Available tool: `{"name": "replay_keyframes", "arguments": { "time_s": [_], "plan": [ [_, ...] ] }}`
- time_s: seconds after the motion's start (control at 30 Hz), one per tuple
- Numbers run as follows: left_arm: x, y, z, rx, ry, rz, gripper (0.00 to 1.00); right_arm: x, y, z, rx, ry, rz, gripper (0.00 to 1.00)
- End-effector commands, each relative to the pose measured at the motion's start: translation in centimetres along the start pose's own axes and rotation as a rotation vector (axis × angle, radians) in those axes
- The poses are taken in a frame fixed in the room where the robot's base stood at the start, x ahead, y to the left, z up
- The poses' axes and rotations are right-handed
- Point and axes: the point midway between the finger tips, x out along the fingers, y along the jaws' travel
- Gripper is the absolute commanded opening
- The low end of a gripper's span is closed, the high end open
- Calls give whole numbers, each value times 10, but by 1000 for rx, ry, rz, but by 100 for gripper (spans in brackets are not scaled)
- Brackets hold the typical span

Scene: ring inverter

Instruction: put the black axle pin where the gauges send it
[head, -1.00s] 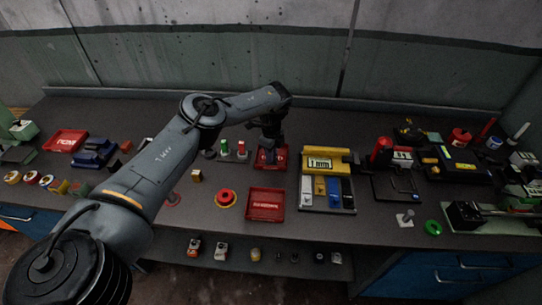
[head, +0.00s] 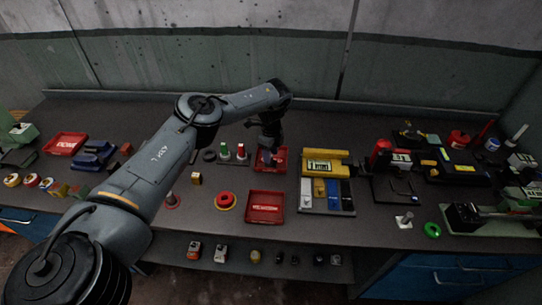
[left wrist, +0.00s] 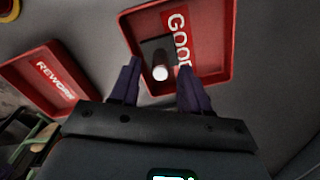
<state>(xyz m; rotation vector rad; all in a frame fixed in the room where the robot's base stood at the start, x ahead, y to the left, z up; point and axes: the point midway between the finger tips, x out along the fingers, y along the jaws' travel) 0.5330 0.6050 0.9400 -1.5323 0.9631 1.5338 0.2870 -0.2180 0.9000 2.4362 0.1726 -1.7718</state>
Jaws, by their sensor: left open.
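My left gripper (head: 270,150) is over the red tray (head: 259,167) at the back middle. In the left wrist view the two dark fingers of the gripper (left wrist: 158,88) are spread apart, with the GOOD label on the tray (left wrist: 228,42) behind them. A short dark cylinder with a pale round end (left wrist: 160,72) shows between the fingers, clear of both, within the tray's outline. It looks like the axle pin; I cannot tell whether it stands or lies. The yellow gauge (head: 340,170) with a lit display is right of the tray; its reading is too small to trust.
A second red tray (head: 265,218) is in front; it reads REWORK in the left wrist view (left wrist: 50,98). Another red tray (head: 66,142) lies far left. Red and green pieces (head: 232,152) stand close left of my gripper. A red ring (head: 225,201) lies on the bench.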

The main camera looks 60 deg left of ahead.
Motion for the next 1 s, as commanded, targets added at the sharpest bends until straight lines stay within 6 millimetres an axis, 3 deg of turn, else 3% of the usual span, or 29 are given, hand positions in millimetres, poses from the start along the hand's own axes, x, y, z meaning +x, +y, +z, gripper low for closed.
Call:
{"name": "replay_keyframes", "arguments": {
  "time_s": [0.3,0.5,0.7,1.0],
  "plan": [
    [-61,-1,0,0,2,-4,46,-10,0,-3,2,0,-2,43],
    [-90,-1,0,1,0,-2,46,-16,0,-5,2,-1,-2,43],
    [-101,0,0,1,0,-2,46,-19,0,-6,1,-1,-1,43],
    [-102,0,0,1,0,-1,46,-19,1,-6,-3,-1,2,43]
  ]
}}
